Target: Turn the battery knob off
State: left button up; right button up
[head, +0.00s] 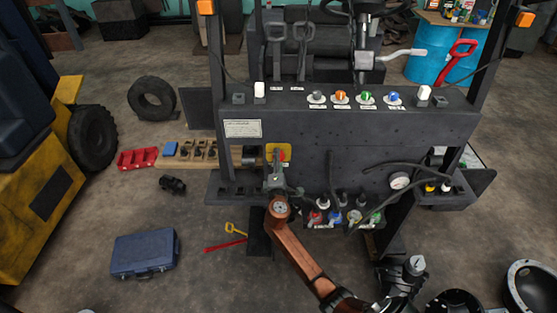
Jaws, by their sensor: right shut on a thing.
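The battery knob (283,155) shows as a small red patch on a yellow plate (271,149), on the front left of the dark forklift panel. My right gripper (276,168) is up against it from below and in front. It is shut on the knob, and its fingers hide most of it. The knob's exact angle cannot be made out. My right arm reaches up from the bottom of the head view.
Hoses and a gauge (400,181) hang at the panel's right. Coloured knobs (341,97) line the panel's top.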

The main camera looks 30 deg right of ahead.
jog(key=shift+f, duration=0.2)
jog(key=o, duration=1.2)
jog(key=shift+r, duration=0.1)
jog(key=shift+c, duration=0.2)
jog(key=shift+s, duration=0.1)
jog(key=v, duration=1.2)
